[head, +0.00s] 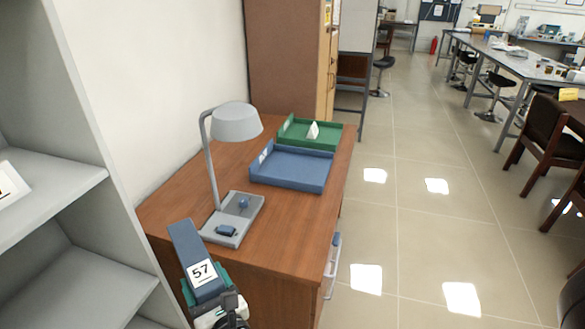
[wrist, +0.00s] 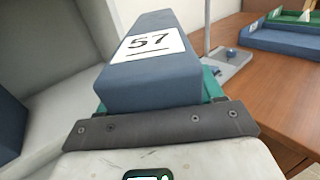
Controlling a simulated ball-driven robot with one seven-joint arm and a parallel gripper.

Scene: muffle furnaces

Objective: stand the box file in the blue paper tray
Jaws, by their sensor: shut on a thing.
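The box file (head: 191,250) is dark blue with a white label reading 57. It is tilted and held in front of the wooden desk's near edge. My gripper (head: 217,303) is shut on its lower end; the box file (wrist: 150,75) fills the middle of the wrist view, above the gripper (wrist: 160,118). The fingertips are mostly hidden behind the box file. The blue paper tray (head: 288,182) lies on the desk, farther back than the box file, and looks empty. It also shows at the top right of the wrist view (wrist: 285,42).
A grey desk lamp (head: 236,122) stands on the desk (head: 290,235) between the box file and the blue tray, to their left. A green tray (head: 325,140) with a white card lies behind the blue tray. Grey shelves (head: 75,190) stand at left. Open floor is at right.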

